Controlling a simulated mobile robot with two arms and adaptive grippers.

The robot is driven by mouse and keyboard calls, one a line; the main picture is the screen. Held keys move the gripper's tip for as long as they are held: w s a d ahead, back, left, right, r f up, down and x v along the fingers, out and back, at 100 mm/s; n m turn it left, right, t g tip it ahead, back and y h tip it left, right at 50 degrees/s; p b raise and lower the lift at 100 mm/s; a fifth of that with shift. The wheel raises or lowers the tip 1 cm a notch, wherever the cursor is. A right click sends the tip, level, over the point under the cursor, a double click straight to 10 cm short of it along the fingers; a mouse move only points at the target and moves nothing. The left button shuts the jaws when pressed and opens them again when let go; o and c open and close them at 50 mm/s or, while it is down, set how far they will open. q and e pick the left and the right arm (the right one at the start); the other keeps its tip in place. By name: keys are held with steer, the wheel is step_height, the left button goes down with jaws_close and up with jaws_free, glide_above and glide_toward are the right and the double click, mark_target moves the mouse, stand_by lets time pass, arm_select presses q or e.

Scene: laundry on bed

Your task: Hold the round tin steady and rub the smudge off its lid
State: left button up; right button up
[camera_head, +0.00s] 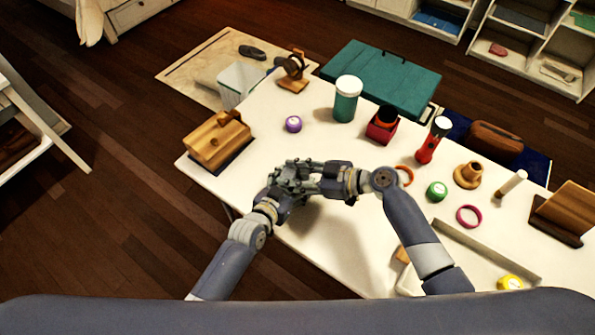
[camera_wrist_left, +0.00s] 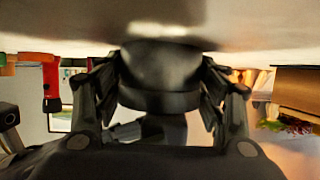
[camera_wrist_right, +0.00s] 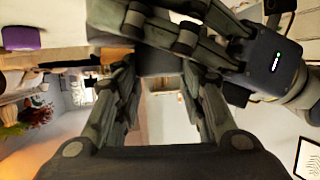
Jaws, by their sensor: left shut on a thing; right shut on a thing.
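The round tin (camera_wrist_left: 160,85) shows as a dark grey, short cylinder between the fingers of my left gripper (camera_wrist_left: 160,100) in the left wrist view. That gripper (camera_head: 287,182) is shut on it, low over the near part of the white table. My right gripper (camera_head: 312,178) meets it from the right, fingers close against the left gripper's. In the right wrist view it is shut on a small dark thing (camera_wrist_right: 160,62); I cannot tell what this is. The left gripper's fingers (camera_wrist_right: 190,40) cross just beyond it. The lid and any smudge are hidden by the grippers.
The white table (camera_head: 330,245) is clear in front of my grippers.

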steer(key=shift+s+a+f, duration=0.3)
steer(key=shift+s+f, duration=0.05)
steer(key=shift+s, duration=0.05)
steer(key=shift+w+d+r, duration=0.1)
steer(key=shift+w+d, duration=0.85)
steer(key=shift+w, duration=0.2)
arm_select(q)
steer(key=shift+w, duration=0.1)
arm_select(e)
steer(key=shift+w+d+r, duration=0.15)
steer(key=shift+w+d, duration=0.45)
steer(key=shift+w, duration=0.2)
steer(key=shift+w+d+r, duration=0.15)
steer(key=shift+w+d, duration=0.4)
steer(key=shift+w, duration=0.25)
steer(key=shift+w+f, duration=0.1)
steer(key=shift+w, duration=0.05)
steer(key=shift+s+a+f, duration=0.1)
steer(key=shift+s+a, duration=0.95)
steer(key=shift+s, duration=0.3)
steer(key=shift+s+a+f, duration=0.1)
steer(key=shift+s+a, duration=0.9)
steer(key=shift+s, duration=0.35)
steer(key=shift+r, duration=0.1)
steer(key=shift+w+r, duration=0.15)
steer(key=shift+r, duration=2.95)
